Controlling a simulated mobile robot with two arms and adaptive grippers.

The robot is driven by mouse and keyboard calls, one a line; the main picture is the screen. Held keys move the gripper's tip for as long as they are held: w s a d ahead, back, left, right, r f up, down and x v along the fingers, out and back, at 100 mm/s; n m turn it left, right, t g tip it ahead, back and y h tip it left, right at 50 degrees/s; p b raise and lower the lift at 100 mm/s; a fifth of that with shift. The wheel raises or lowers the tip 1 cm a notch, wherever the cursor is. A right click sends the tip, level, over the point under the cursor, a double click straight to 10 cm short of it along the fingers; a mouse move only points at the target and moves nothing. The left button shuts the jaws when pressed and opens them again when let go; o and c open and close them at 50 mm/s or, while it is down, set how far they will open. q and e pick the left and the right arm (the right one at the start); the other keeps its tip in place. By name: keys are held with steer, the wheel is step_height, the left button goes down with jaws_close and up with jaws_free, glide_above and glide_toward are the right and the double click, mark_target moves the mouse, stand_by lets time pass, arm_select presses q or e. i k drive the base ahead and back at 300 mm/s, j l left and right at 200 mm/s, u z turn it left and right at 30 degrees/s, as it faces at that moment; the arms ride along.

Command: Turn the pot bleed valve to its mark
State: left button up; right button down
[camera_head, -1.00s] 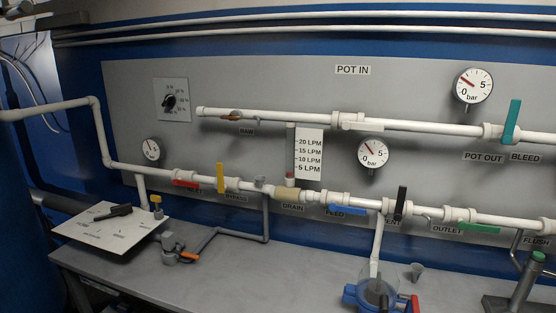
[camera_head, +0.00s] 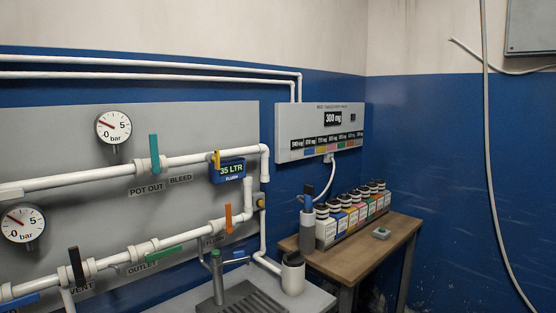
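The upper white pipe (camera_head: 100,175) runs along the grey panel. Under it are a POT OUT label (camera_head: 146,190) and, to its right, a BLEED label (camera_head: 181,178). A teal lever (camera_head: 154,153) stands upright on the pipe above these labels. A small yellow lever (camera_head: 217,160) stands further right, beside a blue display reading 35 LTR (camera_head: 230,170). I cannot tell which handle belongs to the BLEED label, and no target mark is clear. Neither gripper is in view.
Two gauges (camera_head: 114,127) hang at the left. The lower pipe carries a black lever (camera_head: 76,266), a green lever (camera_head: 164,254) and an orange lever (camera_head: 228,218). A wooden table (camera_head: 391,243) with several bottles stands in the right corner, below a white dosing panel (camera_head: 319,132).

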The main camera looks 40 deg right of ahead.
mark_target(217, 159)
steer(key=l+z, duration=0.1)
steer(key=z, duration=0.95)
steer(key=i+j, duration=0.05)
